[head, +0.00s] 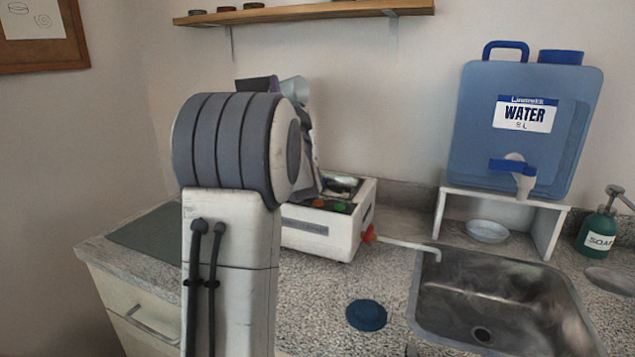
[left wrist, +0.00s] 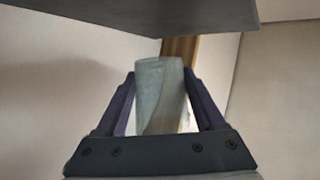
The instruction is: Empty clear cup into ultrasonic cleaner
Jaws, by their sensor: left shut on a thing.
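The clear cup (left wrist: 160,95) is pale and translucent, held between the two fingers of my left gripper (left wrist: 160,100) in the left wrist view. In the head view the cup (head: 294,88) shows partly, above my arm and tilted, beside a dark finger of my left gripper (head: 270,84). The rest of the gripper is hidden behind my arm. The cup's contents cannot be seen. The ultrasonic cleaner (head: 320,232) is a white box on the counter behind my arm, below the cup. Its top opening is partly hidden. My right gripper is not in view.
A metal sink (head: 480,300) is at the right, with a blue water container (head: 525,130) on a white stand behind it. A green soap bottle (head: 598,232) stands at far right. A dark blue lid (head: 366,315) lies on the counter. A wooden shelf (head: 300,12) hangs above.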

